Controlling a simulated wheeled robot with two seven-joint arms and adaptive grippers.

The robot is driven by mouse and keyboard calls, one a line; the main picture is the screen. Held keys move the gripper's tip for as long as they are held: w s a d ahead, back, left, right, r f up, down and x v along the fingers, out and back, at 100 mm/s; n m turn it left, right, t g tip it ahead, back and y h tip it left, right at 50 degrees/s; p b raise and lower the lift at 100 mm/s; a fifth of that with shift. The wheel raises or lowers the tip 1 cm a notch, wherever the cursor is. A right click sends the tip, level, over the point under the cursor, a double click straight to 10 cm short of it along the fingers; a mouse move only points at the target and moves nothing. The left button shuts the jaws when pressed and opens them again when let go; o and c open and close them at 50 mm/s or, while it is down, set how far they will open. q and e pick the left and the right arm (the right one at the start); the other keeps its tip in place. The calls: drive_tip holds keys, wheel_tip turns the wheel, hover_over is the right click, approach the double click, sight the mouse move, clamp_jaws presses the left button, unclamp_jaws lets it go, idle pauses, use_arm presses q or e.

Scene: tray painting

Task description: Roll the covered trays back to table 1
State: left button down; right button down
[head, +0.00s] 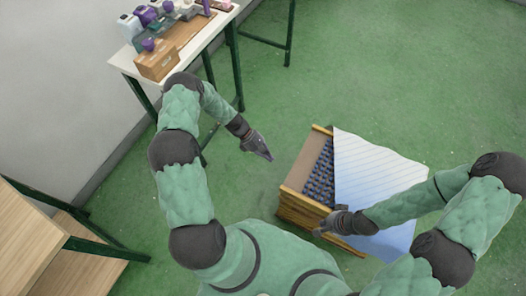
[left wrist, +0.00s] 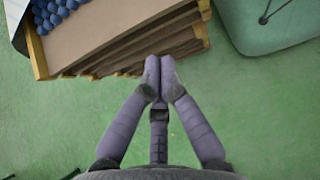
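A stack of wooden trays (head: 292,211) with yellow edges stands on the green floor, right of centre in the head view. The top tray holds many small dark blue round pieces (head: 319,180). The stack's layered side (left wrist: 120,45) also fills the top of the left wrist view. My left gripper (head: 268,157) is left of the stack, apart from it; its fingertips meet with nothing seen between them (left wrist: 160,65). My right gripper (head: 318,233) is at the stack's near edge by the sheet; its fingers are too small to read.
A wooden shelf unit (head: 30,230) is at lower left.

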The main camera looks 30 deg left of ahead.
use_arm(q)
drive_tip(key=d+f+b, duration=0.1)
drive_tip(key=d+f, duration=0.1)
drive_tip(key=d, duration=0.4)
drive_tip(key=shift+b, duration=0.3)
drive_tip(key=shift+s, duration=0.1)
